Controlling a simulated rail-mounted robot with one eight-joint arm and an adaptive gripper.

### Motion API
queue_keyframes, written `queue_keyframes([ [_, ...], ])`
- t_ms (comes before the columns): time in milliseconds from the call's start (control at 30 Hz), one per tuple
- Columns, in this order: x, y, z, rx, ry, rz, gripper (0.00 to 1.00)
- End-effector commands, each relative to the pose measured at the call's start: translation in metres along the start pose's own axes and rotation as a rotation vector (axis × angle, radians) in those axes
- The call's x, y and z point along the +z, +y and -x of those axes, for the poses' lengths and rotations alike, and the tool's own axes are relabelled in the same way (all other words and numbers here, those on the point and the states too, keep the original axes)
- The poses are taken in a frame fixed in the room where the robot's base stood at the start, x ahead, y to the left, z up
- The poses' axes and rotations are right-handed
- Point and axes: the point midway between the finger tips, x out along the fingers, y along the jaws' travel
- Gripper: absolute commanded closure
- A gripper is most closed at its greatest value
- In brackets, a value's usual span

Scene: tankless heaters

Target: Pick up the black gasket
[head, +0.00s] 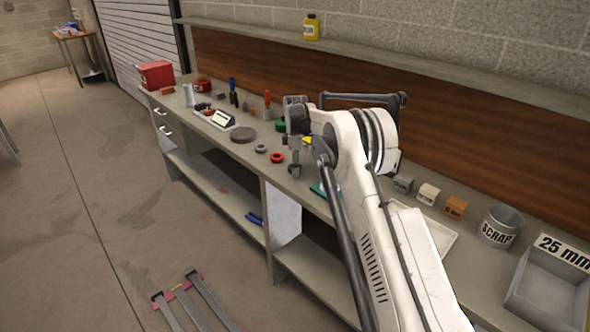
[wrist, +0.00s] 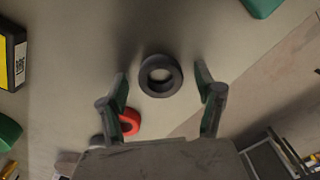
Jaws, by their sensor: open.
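The black gasket (wrist: 160,76) is a thick dark ring lying flat on the grey bench top in the wrist view. My gripper (wrist: 161,73) is open, with one finger on each side of the gasket and a gap between each finger and the ring. Nothing is held.
A red ring (wrist: 130,122) lies close by the left finger; it also shows in the head view (head: 277,158) beside a grey ring (head: 261,149). A dark disc (head: 243,134) lies farther left. The scrap can (head: 502,226) and grey bin (head: 550,285) stand right. The bench edge is near.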

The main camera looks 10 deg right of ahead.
Motion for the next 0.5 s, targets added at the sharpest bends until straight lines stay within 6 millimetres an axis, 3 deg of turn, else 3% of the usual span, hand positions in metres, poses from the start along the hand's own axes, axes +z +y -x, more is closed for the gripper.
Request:
queue_keyframes([
  [233,-0.0003,0.0,-0.0032,0.0,0.0,0.0,0.34],
  [500,-0.0003,0.0,-0.003,0.0,0.0,0.0,0.7],
])
